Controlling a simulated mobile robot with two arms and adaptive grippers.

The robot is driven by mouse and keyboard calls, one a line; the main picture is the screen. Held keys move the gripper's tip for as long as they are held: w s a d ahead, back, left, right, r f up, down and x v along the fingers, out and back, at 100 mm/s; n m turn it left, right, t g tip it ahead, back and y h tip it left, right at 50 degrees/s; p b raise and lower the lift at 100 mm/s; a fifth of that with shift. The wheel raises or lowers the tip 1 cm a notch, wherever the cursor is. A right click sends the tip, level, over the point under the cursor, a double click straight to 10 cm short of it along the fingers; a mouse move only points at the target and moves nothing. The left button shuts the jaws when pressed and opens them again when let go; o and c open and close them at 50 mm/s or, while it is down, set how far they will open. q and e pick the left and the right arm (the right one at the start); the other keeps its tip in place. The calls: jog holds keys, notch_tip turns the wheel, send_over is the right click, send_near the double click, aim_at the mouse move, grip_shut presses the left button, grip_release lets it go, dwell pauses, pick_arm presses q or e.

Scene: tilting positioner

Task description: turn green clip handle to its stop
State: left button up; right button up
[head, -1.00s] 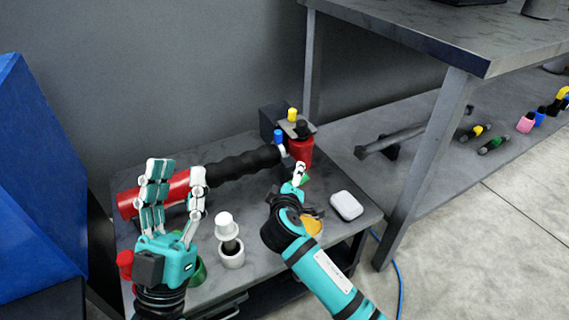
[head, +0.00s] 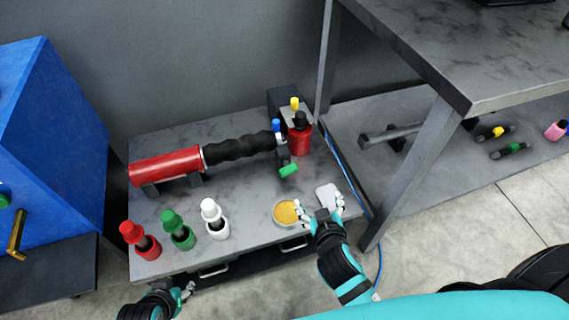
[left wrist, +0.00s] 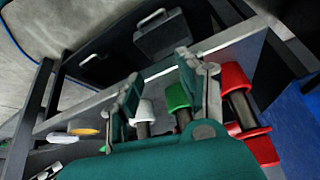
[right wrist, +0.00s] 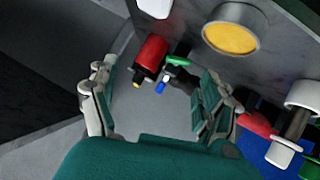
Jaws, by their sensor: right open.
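The green clip handle (head: 289,170) sticks out toward the front at the right end of the black ribbed hose (head: 238,149), below a small blue knob (head: 276,125). The handle also shows in the right wrist view (right wrist: 178,60), between and beyond the fingers, touched by neither. My right gripper (head: 325,212) is open and empty, in front of the handle and apart from it, over the table beside the yellow dish. My left gripper (head: 186,291) is low at the table's front edge, far from the handle. In the left wrist view its fingers (left wrist: 165,90) are apart with nothing held.
A red cylinder (head: 165,166) joins the hose's left end. A red bottle (head: 300,138) stands right of the clip. Red, green and white-capped holders (head: 212,218) line the front left. A yellow dish (head: 286,212) and white box (head: 329,197) lie front right. A bench leg (head: 405,170) stands right.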

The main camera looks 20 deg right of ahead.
jog(key=a+n+t+y+p, duration=0.1)
jog(key=a+n+t, duration=0.1)
jog(key=a, duration=0.2)
pick_arm(q)
jog(key=s+a+f+g, duration=0.1)
jog(key=s+f+g, duration=0.2)
jog(key=s+f, duration=0.35)
pick_arm(e)
send_near(289, 173)
jog(key=shift+w+d, duration=0.2)
jog(key=shift+w, duration=0.3)
jog(key=b+x, duration=0.1)
jog(key=x, duration=0.6)
jog(key=shift+w+f+b, duration=0.25)
jog(key=shift+w+b, duration=0.1)
jog(key=shift+w+f, duration=0.25)
jog(key=shift+w, duration=0.45)
pick_arm(q)
notch_tip(289, 173, up, 8)
jog(key=shift+w+a+f+y, duration=0.15)
jog(key=shift+w+a+y, duration=0.15)
pick_arm(e)
jog(key=shift+c, duration=0.2)
pick_arm(q)
jog(key=shift+f, duration=0.1)
pick_arm(e)
jog(key=c, duration=1.1)
